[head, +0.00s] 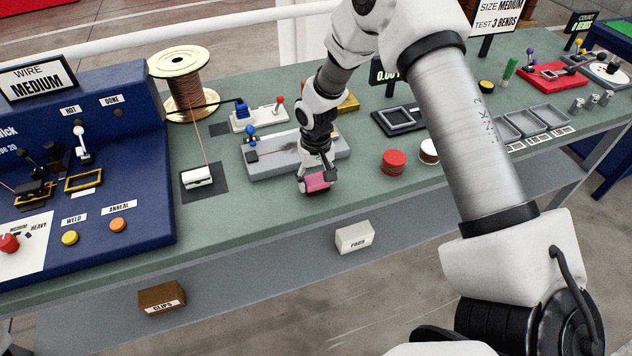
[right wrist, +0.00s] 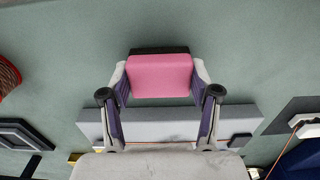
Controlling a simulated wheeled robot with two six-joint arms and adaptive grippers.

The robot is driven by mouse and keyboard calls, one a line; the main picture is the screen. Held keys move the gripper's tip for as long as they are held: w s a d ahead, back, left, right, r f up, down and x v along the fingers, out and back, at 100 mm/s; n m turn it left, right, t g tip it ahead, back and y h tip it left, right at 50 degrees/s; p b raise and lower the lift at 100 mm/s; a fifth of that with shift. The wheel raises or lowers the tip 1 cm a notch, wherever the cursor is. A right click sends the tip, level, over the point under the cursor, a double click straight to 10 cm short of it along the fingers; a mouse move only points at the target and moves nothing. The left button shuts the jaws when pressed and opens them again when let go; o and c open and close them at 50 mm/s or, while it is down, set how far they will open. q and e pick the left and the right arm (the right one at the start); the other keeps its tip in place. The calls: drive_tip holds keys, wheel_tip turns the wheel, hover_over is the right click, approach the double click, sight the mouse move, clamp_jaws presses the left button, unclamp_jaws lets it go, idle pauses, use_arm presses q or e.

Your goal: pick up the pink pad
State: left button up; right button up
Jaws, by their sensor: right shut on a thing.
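The pink pad (head: 317,181) is a small pink block with a dark layer on one side. It is between the fingers of my right gripper (head: 316,176), at the front of the grey-green bench by the grey block fixture. In the right wrist view the pink pad (right wrist: 160,76) fills the space between the two fingertips (right wrist: 160,82), which touch its sides. My right gripper is shut on it. I cannot tell whether the pad touches the bench top. My left gripper is not in view.
The grey fixture (head: 270,160) lies right behind the gripper. A red round stack (head: 393,162) and a white round piece (head: 428,151) stand to the right. A white clamp block (head: 197,178) is at left.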

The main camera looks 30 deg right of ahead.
drive_tip(key=shift+r, duration=0.4)
drive_tip(key=shift+s+a+r+b, duration=0.1)
drive_tip(key=shift+s+r+b, duration=0.05)
drive_tip(key=shift+r+b, duration=0.25)
drive_tip(key=shift+s+a+r+b, duration=0.15)
drive_tip(key=shift+r+b, duration=0.15)
drive_tip(key=shift+r, duration=0.2)
drive_tip(key=s+a+r+b, duration=0.1)
drive_tip(key=s+a+b, duration=0.2)
drive_tip(key=s+a, duration=0.5)
drive_tip(key=s, duration=0.4)
drive_tip(key=shift+s+a+r, duration=0.3)
drive_tip(key=shift+a+r, duration=0.05)
drive_tip(key=shift+a, duration=0.05)
